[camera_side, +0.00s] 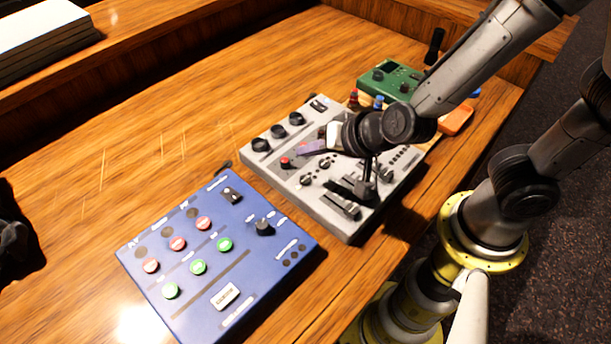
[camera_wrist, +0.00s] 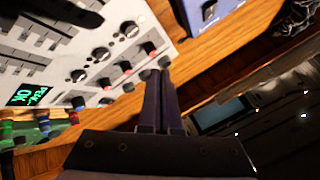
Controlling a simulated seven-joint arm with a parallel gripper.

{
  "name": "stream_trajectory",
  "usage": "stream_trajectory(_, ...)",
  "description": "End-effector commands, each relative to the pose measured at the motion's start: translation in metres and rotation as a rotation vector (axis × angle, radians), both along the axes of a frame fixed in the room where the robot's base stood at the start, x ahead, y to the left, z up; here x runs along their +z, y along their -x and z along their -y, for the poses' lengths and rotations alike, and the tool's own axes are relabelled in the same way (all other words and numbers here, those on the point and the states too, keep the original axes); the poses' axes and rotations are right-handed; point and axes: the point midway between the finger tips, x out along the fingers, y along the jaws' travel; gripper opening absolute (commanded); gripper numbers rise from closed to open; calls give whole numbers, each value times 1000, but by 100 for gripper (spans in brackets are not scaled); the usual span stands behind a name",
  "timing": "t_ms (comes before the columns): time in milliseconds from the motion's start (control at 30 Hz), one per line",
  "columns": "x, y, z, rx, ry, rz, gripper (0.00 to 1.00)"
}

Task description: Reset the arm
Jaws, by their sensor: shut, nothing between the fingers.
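My gripper (camera_side: 312,147) hangs above the grey mixer (camera_side: 347,226) in the side view, its fingers pointing left over the knobs. In the wrist view my gripper (camera_wrist: 160,78) shows two dark fingers lying together, shut with nothing between them. Their tips appear close to the edge of the grey mixer (camera_wrist: 95,88), near its black knobs. I cannot tell from these views whether the tips touch a knob. My wrist hides part of the mixer's middle and right side in the side view.
A blue panel (camera_side: 205,262) with red and green buttons lies left of the mixer. A green box (camera_side: 390,78) stands behind it, with an orange item (camera_side: 456,119) nearby. White stacked sheets (camera_side: 42,35) lie at the far left.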

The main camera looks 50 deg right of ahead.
Motion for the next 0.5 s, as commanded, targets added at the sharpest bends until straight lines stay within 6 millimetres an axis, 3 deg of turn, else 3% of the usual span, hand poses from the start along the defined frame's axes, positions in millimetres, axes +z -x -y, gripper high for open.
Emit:
stream_trajectory(167, 3, -4, 8, -27, -5, 6, 0)
stream_trajectory(233, 17, -13, 20, -69, -27, 38, 0)
stream_trajectory(400, 86, -34, 55, -118, -95, 178, 0)
stream_trajectory(500, 131, -29, 69, -45, -98, 237, 0)
